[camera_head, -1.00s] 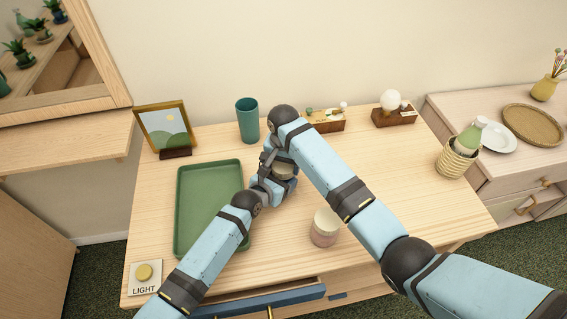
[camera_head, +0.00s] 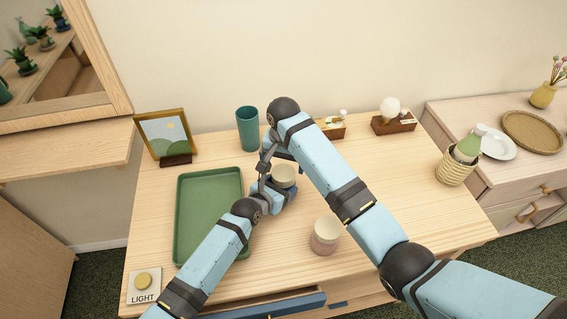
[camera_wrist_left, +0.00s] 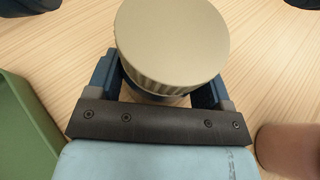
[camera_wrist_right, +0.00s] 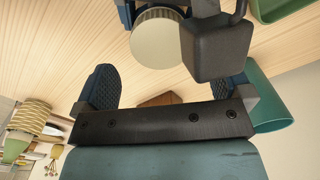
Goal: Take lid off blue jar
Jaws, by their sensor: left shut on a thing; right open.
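The jar's cream lid (camera_head: 284,176), with a ridged side, faces up between my two arms. In the left wrist view the lid (camera_wrist_left: 172,40) hides most of the jar body; a dark blue band shows just beneath it. The lid appears to sit on the jar. My left gripper (camera_wrist_left: 160,88) is shut around the jar below the lid. My right gripper (camera_wrist_right: 160,88) is open and empty, and the lid (camera_wrist_right: 158,40) is in front of its fingers, apart from them. In the head view the right arm partly covers the right gripper.
A green tray (camera_head: 182,225) lies left of the jar. A pink jar with a cream lid (camera_head: 325,236) stands to the front right. A teal cup (camera_head: 247,130), a picture frame (camera_head: 166,136) and wooden holders (camera_head: 394,122) stand along the back. A blue-fronted drawer (camera_head: 275,306) is at the front edge.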

